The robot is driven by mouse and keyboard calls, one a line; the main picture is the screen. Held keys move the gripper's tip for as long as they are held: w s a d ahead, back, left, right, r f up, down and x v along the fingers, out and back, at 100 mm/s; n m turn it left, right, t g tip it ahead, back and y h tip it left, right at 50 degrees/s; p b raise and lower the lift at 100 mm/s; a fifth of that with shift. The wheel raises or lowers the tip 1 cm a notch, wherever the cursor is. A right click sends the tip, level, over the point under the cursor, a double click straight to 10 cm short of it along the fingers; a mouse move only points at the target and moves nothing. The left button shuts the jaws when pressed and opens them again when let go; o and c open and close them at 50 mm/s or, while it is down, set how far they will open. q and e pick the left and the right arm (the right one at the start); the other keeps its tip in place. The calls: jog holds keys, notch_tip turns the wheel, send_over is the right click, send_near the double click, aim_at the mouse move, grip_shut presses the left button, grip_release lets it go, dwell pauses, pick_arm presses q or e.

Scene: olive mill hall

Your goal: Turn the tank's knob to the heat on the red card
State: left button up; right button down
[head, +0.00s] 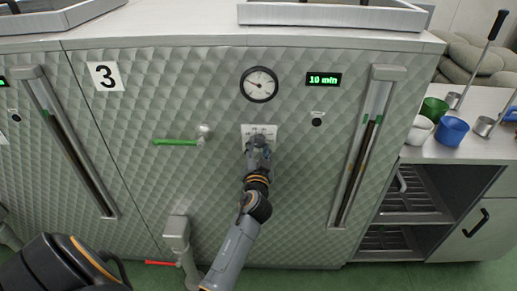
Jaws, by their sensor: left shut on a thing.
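The tank (210,100) has a quilted metal front with a white number 3 card (105,76). A pale dial plate (248,130) with small marks sits under a round gauge (259,84). My left gripper (258,146) is at the plate and is shut on the knob, seen from above and behind. The gripper covers the knob, so its pointer cannot be read, and the plate's marks are too small to read. I see no red card in this view. My right gripper is not in view.
A green display (323,79) reads 10 min. A green-handled lever (176,142) sticks out left of the plate, and a red handle (160,263) is lower down. A sight tube (359,170) stands at right. Green, white and blue cups (452,131) stand on the right counter.

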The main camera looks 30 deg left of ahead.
pick_arm(q)
jog(key=m, duration=0.4)
jog(key=shift+r+m, duration=0.1)
jog(key=shift+m, duration=0.3)
jog(key=m+p, duration=0.1)
jog(key=m, duration=0.2)
jog(key=shift+m, duration=0.3)
jog(key=m+p, duration=0.1)
jog(key=m, duration=0.2)
jog(key=shift+r+m, duration=0.1)
jog(key=shift+m, duration=0.2)
jog(key=m+p, duration=0.1)
jog(key=m, duration=0.2)
jog(key=shift+m, duration=0.3)
jog(key=m+p, duration=0.2)
jog(key=m, duration=0.1)
jog(key=shift+m, duration=0.4)
jog(key=m+p, duration=0.2)
jog(key=m, duration=0.1)
jog(key=shift+m, duration=0.3)
jog(key=m+p, duration=0.2)
jog(key=m, duration=0.2)
jog(key=shift+p, duration=0.35)
jog(key=shift+m+p, duration=0.8)
jog(key=shift+m, duration=0.9)
